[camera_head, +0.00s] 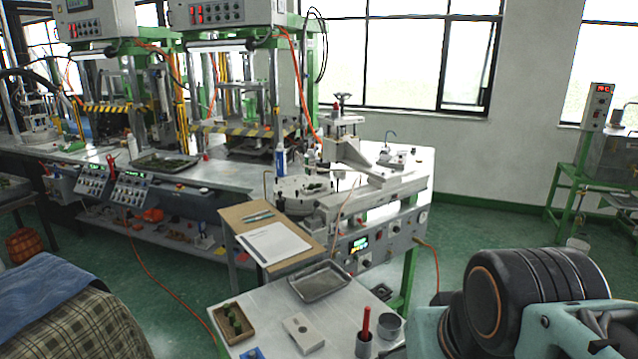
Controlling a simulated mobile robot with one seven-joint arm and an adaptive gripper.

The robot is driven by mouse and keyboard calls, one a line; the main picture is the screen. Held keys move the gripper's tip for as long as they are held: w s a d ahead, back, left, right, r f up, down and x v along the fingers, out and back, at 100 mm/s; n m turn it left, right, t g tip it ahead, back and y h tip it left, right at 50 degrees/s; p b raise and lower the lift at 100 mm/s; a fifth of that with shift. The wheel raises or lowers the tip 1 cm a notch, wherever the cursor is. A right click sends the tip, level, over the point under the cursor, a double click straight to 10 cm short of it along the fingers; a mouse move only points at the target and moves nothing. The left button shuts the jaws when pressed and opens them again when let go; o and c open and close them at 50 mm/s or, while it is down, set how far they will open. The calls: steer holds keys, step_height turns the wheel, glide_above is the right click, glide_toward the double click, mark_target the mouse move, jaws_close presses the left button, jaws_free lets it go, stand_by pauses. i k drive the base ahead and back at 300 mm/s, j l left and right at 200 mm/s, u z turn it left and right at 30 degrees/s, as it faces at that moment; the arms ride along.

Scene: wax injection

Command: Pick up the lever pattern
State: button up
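No part can be told for certain as the lever pattern. Small dark green pieces (234,319) lie in a brown tray (248,332) on the near metal table. Other small dark green pieces (316,187) sit on the round plate of the bench machine (303,207) in the middle. They are too small to make out their shapes. Part of my arm, dark with a copper-coloured ring, fills the lower right corner. My gripper cannot be seen, so its state and hold are hidden.
The near table (262,296) also bears an empty metal tray (320,281), a pale block (303,334), a grey cup (389,325) and a holder with a red-handled tool (366,323). A wooden-topped stand (240,222) with papers stands behind it. Green floor (480,225) is open at right.

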mark_target(312, 186)
steer(key=l+z, duration=0.2)
steer(key=i+l+z, duration=0.2)
steer(key=l, duration=0.3)
steer(key=i+l+z, duration=0.25)
steer(key=l, duration=0.2)
steer(key=i+l+z, duration=0.2)
steer(key=i+l, duration=0.15)
steer(key=i+l+u, duration=0.15)
steer(key=i, duration=0.3)
steer(key=i+l+u, duration=0.1)
steer(key=i+l, duration=0.2)
steer(key=i, duration=0.15)
steer(key=i+j+u, duration=0.1)
steer(key=i+u, duration=0.65)
steer(key=u, duration=0.2)
steer(key=i+u, duration=0.9)
steer(key=k, duration=0.1)
